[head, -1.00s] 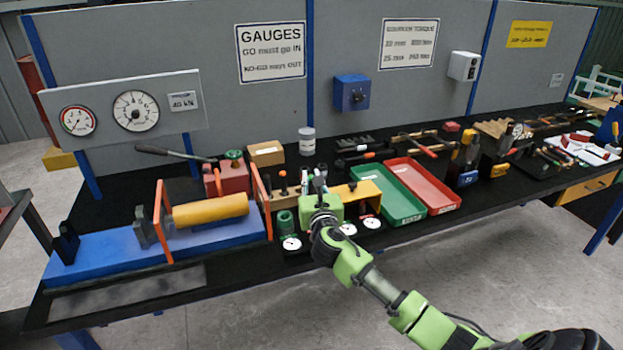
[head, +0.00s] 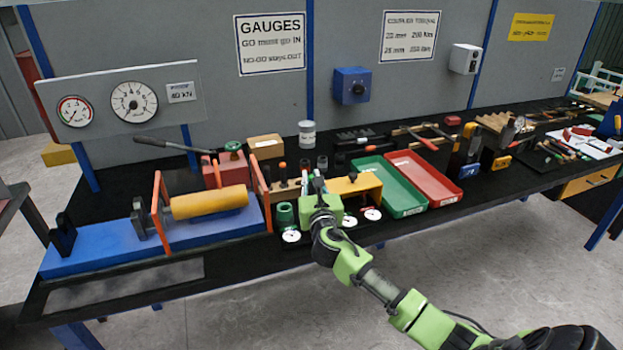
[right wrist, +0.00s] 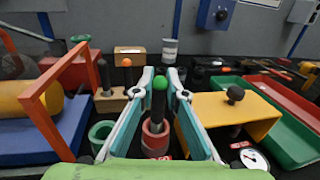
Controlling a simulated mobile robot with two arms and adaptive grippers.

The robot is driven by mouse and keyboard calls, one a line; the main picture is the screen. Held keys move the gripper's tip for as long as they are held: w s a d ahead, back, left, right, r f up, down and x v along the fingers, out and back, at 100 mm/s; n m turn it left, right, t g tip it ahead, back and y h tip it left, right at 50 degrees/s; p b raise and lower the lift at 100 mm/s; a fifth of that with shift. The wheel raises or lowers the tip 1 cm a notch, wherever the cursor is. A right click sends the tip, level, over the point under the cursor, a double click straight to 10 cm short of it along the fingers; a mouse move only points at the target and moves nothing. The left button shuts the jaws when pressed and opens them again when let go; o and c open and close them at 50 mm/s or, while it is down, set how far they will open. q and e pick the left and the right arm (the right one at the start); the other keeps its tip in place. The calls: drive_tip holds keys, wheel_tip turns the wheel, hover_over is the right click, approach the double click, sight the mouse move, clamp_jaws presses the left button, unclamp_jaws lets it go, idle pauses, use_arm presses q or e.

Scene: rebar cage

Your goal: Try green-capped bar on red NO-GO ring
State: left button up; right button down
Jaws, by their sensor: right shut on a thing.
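My right gripper (right wrist: 160,98) is shut on the green-capped bar (right wrist: 159,84), a dark upright bar between the two fingers in the right wrist view. Its lower end meets the opening of the red NO-GO ring (right wrist: 156,143) in the picture. I cannot tell how far it sits inside. The green ring (right wrist: 100,137) stands just left and also shows in the head view (head: 284,212). In the head view my right gripper (head: 318,182) is over the gauge area and hides the red ring. My left gripper is not in view.
A wooden block (right wrist: 110,103) with dark bars, one orange-capped (right wrist: 126,63), stands behind left. A yellow stand (right wrist: 232,115) is close on the right, with dial gauges in front. An orange frame (right wrist: 50,85) on the blue press rises at left. Green (head: 390,188) and red trays lie right.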

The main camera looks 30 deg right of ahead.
drive_tip(key=c, duration=2)
unclamp_jaws()
drive_tip(key=shift+o, duration=0.2)
drive_tip(key=shift+f, duration=0.1)
drive_tip(key=shift+s, duration=0.1)
drive_tip(key=v, duration=1.2)
